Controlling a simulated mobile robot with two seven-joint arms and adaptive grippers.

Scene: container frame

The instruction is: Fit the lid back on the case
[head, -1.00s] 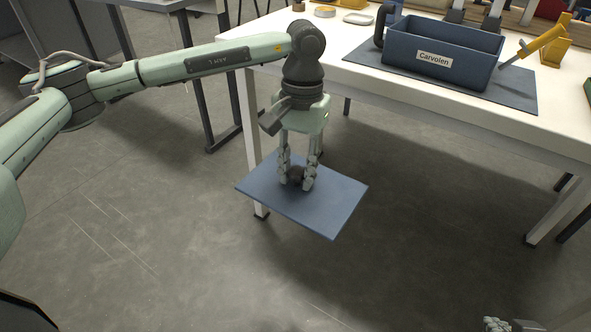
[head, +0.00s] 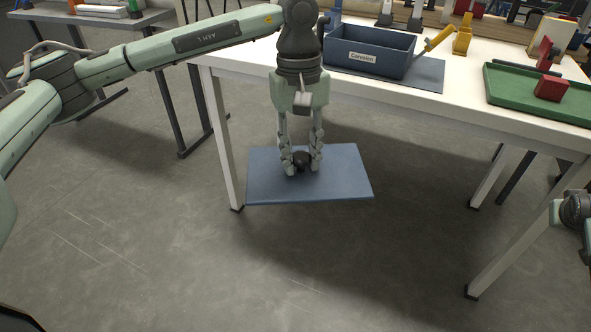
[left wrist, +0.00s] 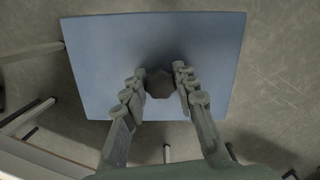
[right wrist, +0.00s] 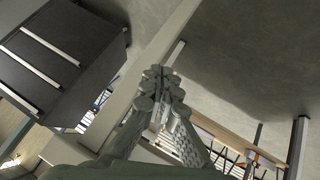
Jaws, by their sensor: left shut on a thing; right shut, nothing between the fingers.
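The lid (head: 338,183) is a flat blue-grey panel with a dark round knob (head: 302,160). My left gripper (head: 302,168) is shut on the knob and holds the lid in the air in front of the table. The left wrist view shows the lid (left wrist: 210,40) beneath the fingers, with the knob (left wrist: 159,86) between them. The case (head: 360,66) is a blue open-topped box labelled "Carvolen". It stands on the table behind the lid, on a blue mat. My right gripper (right wrist: 161,80) is shut and empty; in the head view only part of that arm shows at the right edge.
The white table (head: 440,105) has its front edge between the lid and the case. A yellow-handled tool (head: 437,39) leans at the case's right. A green tray (head: 520,103) with a red block (head: 551,88) lies further right. Open floor lies in front.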

